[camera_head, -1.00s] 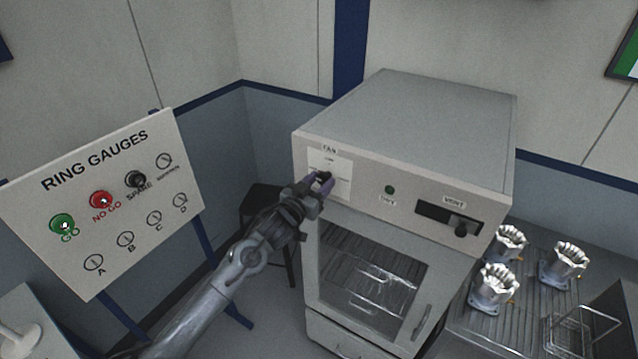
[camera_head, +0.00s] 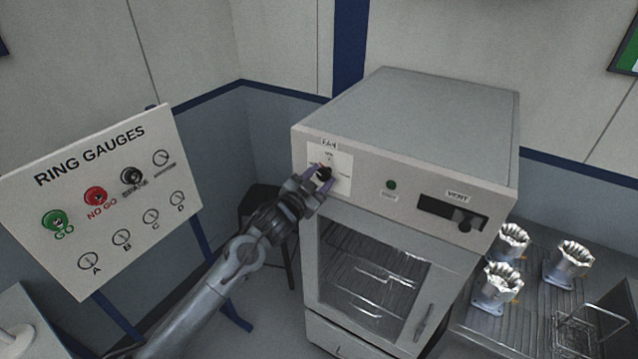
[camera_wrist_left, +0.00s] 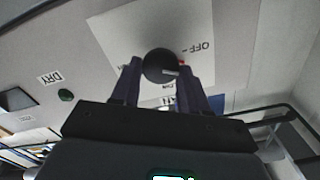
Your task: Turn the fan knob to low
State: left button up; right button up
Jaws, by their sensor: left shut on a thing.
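The fan knob (camera_head: 324,173) is a round black knob on a white plate (camera_head: 343,184) at the upper left of the grey oven's front panel. It also shows in the left wrist view (camera_wrist_left: 160,65), with a small red and white mark on its side towards the OFF label (camera_wrist_left: 200,50). My left gripper (camera_head: 321,176) is shut on the knob, one purple finger on each side. The fingers also show in the left wrist view (camera_wrist_left: 163,80). Part of the plate's lettering is hidden or too small to read. My right gripper is not in view.
The oven (camera_head: 420,120) has a green light (camera_head: 391,185) and a vent slider (camera_head: 464,226). A RING GAUGES board (camera_head: 105,205) stands left of my left arm. Metal housings (camera_head: 497,285) and a wire rack (camera_head: 590,330) sit on the bench at right.

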pick_arm(q)
jog(key=m+b, duration=0.1)
jog(key=m, duration=0.1)
jog(key=m+b, duration=0.1)
jog(key=shift+f+m, duration=0.2)
jog(key=shift+m, duration=0.2)
jog(key=m+b, duration=0.2)
jog(key=m, duration=0.1)
jog(key=shift+m, duration=0.3)
jog(key=shift+d+m+b, duration=0.1)
jog(key=shift+m+b, duration=1.65)
jog(key=shift+m, duration=0.75)
jog(key=o, duration=1)
jog(key=shift+s, duration=0.1)
jog(key=b+v, duration=0.1)
jog(key=v, duration=0.9)
jog(key=shift+s+a+b, duration=0.2)
jog(key=shift+s+b, duration=0.15)
